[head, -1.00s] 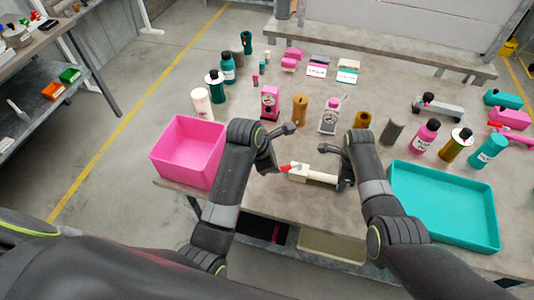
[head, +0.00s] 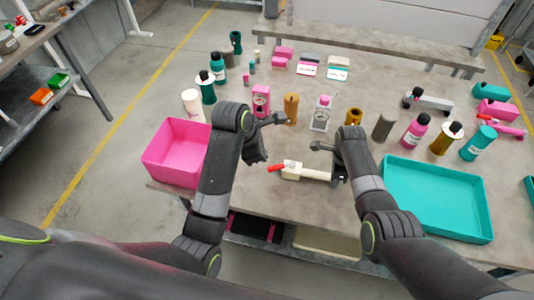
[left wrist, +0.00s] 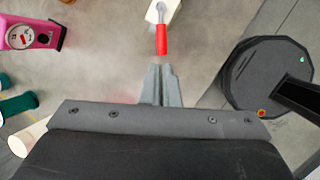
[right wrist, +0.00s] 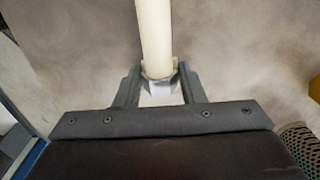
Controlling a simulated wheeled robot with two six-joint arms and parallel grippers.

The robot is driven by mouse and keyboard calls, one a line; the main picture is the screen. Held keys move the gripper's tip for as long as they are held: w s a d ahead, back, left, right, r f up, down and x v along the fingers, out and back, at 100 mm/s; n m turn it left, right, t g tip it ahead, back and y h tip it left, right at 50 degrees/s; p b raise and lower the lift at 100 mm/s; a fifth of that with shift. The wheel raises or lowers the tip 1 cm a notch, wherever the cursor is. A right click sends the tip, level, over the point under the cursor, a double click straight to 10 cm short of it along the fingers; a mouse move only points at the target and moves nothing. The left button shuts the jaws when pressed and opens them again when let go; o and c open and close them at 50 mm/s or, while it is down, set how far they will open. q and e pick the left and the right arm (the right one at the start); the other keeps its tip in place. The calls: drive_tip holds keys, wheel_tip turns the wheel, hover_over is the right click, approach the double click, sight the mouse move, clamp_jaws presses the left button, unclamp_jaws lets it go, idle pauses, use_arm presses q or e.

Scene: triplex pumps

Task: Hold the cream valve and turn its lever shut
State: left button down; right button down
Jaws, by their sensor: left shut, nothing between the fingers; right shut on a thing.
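The cream valve (head: 308,173) lies on the near part of the table in the head view, with its red lever (head: 277,167) pointing left. My right gripper (right wrist: 160,88) is shut on the pipe end of the cream valve (right wrist: 154,35). My left gripper (left wrist: 161,70) is shut and empty. In the left wrist view its fingertips sit just short of the red lever's tip (left wrist: 162,40), with a small gap between them. The valve's cream body shows at the top edge of that view. In the head view the left fingers are largely hidden behind the wrist.
A pink bin (head: 177,152) stands left of my left arm and a teal tray (head: 437,198) lies right of my right arm. Several bottles, cylinders and gauges stand across the table behind the valve. The tabletop around the valve is clear.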

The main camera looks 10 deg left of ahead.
sight(280, 168)
use_arm(q)
drive_tip(key=w+a+m+g+y, duration=0.2)
drive_tip(key=w+m+g, duration=0.4)
drive_tip(key=w+m, duration=0.8)
drive_tip(key=shift+s+d+f+m, duration=0.35)
drive_tip(key=shift+s+d+f, duration=0.25)
drive_tip(key=shift+s+f, duration=0.85)
drive_tip(key=shift+s+d+f+m, duration=0.5)
drive_tip(key=shift+s+f, duration=0.6)
drive_tip(key=shift+f, duration=0.7)
drive_tip(key=shift+s+d+f+m, duration=0.25)
drive_tip(key=shift+s+d+f, duration=0.45)
drive_tip(key=shift+s+f, duration=0.75)
drive_tip(key=shift+w+f, duration=0.1)
drive_tip(key=shift+f, duration=0.05)
